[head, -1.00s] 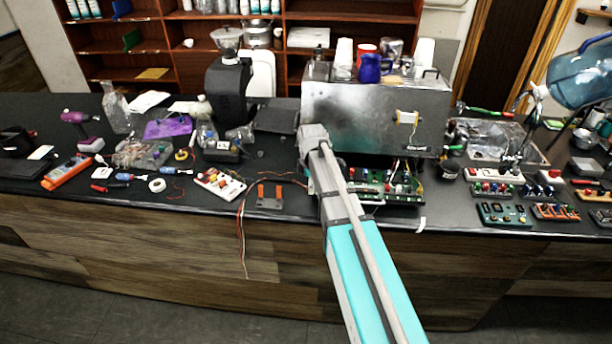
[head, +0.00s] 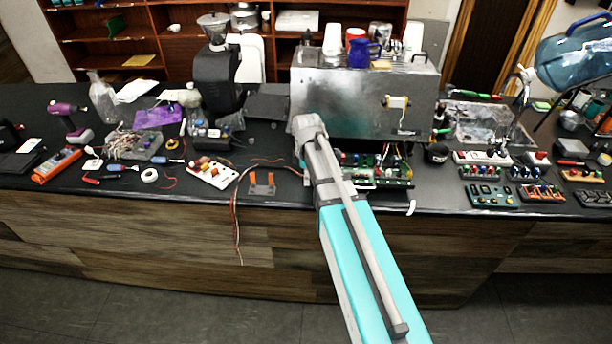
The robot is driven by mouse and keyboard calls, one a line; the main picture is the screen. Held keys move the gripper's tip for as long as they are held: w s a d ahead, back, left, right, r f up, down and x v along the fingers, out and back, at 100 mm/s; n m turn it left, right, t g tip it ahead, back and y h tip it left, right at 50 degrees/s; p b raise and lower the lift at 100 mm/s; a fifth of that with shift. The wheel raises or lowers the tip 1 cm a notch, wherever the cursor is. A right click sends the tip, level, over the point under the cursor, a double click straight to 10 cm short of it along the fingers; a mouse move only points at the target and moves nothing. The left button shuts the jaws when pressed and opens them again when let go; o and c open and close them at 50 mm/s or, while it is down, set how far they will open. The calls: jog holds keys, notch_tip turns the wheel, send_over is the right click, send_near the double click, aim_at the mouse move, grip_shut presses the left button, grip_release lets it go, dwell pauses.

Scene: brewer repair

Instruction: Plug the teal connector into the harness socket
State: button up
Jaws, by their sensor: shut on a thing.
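My arm reaches over the counter's front edge to the left end of the silver brewer (head: 350,103). My gripper (head: 302,160) is mostly hidden behind the arm's end, low beside the brewer. Thin red and dark wires (head: 262,163) run across the counter to it, and it is shut on what seems to be their end. The teal connector itself is hidden behind my arm. A green circuit board (head: 385,172) with several coloured parts lies at the open base of the brewer, just right of my arm. The harness socket cannot be made out.
A small stand with two orange clips (head: 262,184) and a white block (head: 213,173) sit left of my arm. Tools crowd the left counter. Several small button panels (head: 490,195) stand at the right. Cups and a blue jug (head: 362,53) stand on the brewer.

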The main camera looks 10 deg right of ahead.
notch_tip(320, 180, down, 5)
jog(key=b, duration=0.4)
jog(key=shift+r+b, duration=0.1)
jog(key=shift+b, duration=0.3)
jog(key=shift+a, duration=0.1)
